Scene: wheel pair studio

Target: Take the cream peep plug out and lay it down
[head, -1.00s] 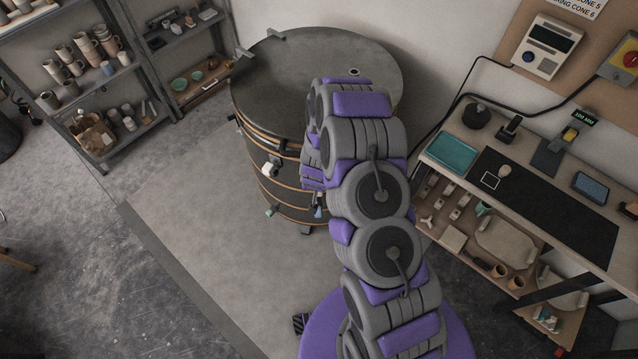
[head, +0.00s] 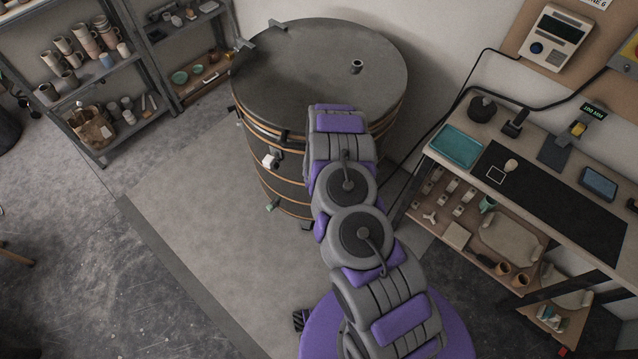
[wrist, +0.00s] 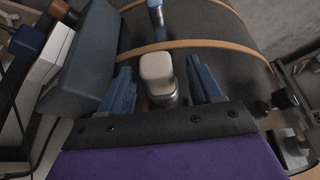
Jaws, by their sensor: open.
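The cream peep plug (wrist: 157,72) shows in the wrist view as a rounded cream block on a grey shank, at the side of the dark, copper-banded kiln (wrist: 215,40). My gripper (wrist: 160,66) is open, with one blue finger on each side of the plug and a visible gap on both sides. A blue plug (wrist: 154,14) stands just beyond it.
A bench with a teal tray (head: 455,147) and a black mat (head: 560,205) stands at the right. Shelves of pots (head: 90,60) stand at the left. The floor in front is clear.

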